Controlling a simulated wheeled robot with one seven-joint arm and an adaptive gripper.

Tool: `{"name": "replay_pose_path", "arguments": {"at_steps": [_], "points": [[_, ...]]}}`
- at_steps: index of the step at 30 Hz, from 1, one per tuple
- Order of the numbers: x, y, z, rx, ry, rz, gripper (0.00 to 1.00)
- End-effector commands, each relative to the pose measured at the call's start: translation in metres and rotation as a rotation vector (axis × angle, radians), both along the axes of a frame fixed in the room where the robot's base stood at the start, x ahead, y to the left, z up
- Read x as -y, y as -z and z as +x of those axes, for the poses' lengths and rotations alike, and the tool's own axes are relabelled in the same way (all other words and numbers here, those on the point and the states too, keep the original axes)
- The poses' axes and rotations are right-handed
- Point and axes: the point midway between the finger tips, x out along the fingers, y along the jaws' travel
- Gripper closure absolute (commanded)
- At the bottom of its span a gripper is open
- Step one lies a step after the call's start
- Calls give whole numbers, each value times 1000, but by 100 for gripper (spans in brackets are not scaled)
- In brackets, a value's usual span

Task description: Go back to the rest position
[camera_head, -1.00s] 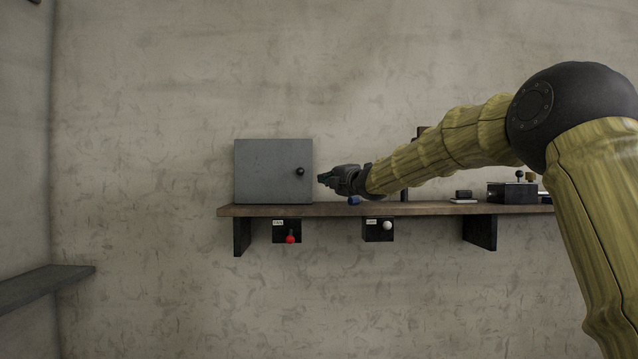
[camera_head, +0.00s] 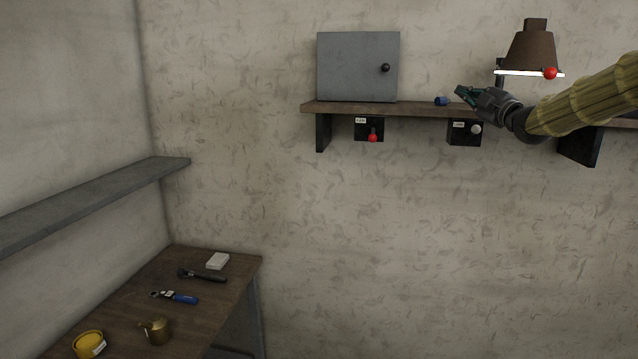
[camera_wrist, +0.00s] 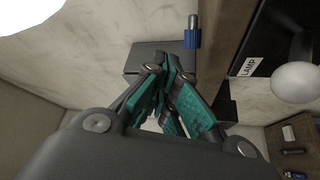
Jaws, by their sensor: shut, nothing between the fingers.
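My gripper (camera_head: 461,92) is at the right in the head view, in front of the wall shelf (camera_head: 350,106) and just right of a small blue roll (camera_head: 441,101) lying on it. Its teal fingers also show in the wrist view (camera_wrist: 168,75), close together with nothing between them. My arm reaches in from the right edge.
A grey cabinet (camera_head: 350,66), door shut, stands on the shelf. Red-knobbed (camera_head: 372,138) and white-knobbed (camera_head: 475,130) switch boxes hang below. A lamp (camera_head: 530,48) is right. A lower table (camera_head: 205,310) holds tools, a brass pot (camera_head: 156,331) and a yellow roll (camera_head: 88,344).

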Motion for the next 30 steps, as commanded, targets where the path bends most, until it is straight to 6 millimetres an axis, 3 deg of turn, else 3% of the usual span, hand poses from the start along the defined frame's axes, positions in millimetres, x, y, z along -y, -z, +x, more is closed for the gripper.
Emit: {"name": "replay_pose_path", "arguments": {"at_steps": [3,7,13,20,30], "points": [[33,15,-25,15,-31,248,100],[60,44,-49,30,-50,486,100],[75,118,-75,-7,-41,752,100],[56,224,-86,-138,18,897,100],[-4,407,-117,-434,152,991,100]]}}
